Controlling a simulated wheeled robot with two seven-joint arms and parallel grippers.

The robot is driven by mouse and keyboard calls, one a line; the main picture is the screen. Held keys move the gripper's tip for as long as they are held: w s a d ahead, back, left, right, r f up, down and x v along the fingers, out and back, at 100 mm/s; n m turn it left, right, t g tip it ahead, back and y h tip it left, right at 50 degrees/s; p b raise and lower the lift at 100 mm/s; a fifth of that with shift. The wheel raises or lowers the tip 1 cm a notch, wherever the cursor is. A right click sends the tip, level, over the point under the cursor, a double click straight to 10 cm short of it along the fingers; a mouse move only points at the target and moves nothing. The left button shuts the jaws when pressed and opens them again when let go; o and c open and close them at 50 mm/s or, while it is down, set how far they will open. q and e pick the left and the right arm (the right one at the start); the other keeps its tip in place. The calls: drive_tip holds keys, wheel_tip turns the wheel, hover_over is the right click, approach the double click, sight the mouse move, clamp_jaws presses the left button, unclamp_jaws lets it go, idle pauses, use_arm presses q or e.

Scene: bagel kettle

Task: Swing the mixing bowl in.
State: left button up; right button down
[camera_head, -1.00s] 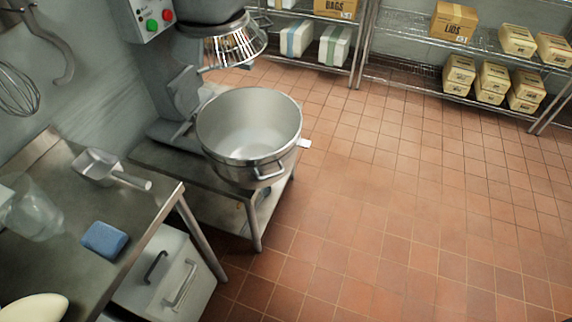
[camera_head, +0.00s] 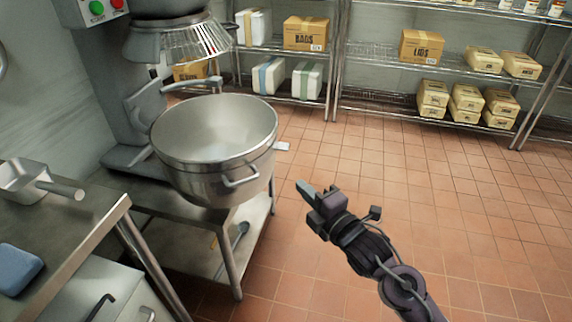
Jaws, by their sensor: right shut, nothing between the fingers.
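The steel mixing bowl (camera_head: 205,176) is large, round and empty inside as far as I can see. It sits out to the front of the mixer column (camera_head: 112,85), not straight under the wire guard (camera_head: 200,42). A side handle (camera_head: 240,177) faces me, and a small pale tab (camera_head: 281,146) sticks out at its right. My right gripper (camera_head: 306,190) is to the right of the bowl, apart from it, with its fingers shut and empty, pointing up and left. My left gripper is not in view.
A steel table (camera_head: 75,222) with a metal scoop (camera_head: 38,184) and a blue sponge (camera_head: 16,268) is at the left. The mixer stands on a low steel stand (camera_head: 235,270). Wire shelves (camera_head: 385,102) with boxes line the back. The tiled floor (camera_head: 470,210) at the right is clear.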

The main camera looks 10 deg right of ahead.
approach(278, 149)
drive_tip(key=w+a, duration=0.1)
drive_tip(key=a, duration=0.3)
drive_tip(key=shift+w+d+p, duration=0.1)
drive_tip(key=shift+w+d, duration=0.15)
drive_tip(key=shift+w, duration=0.5)
drive_tip(key=shift+w+d+p, duration=0.1)
drive_tip(key=shift+w+d, duration=0.1)
drive_tip(key=shift+w, duration=0.5)
drive_tip(key=shift+w+d+p, duration=0.1)
drive_tip(key=shift+w+d, duration=0.15)
drive_tip(key=shift+w, duration=0.5)
drive_tip(key=shift+d, duration=0.1)
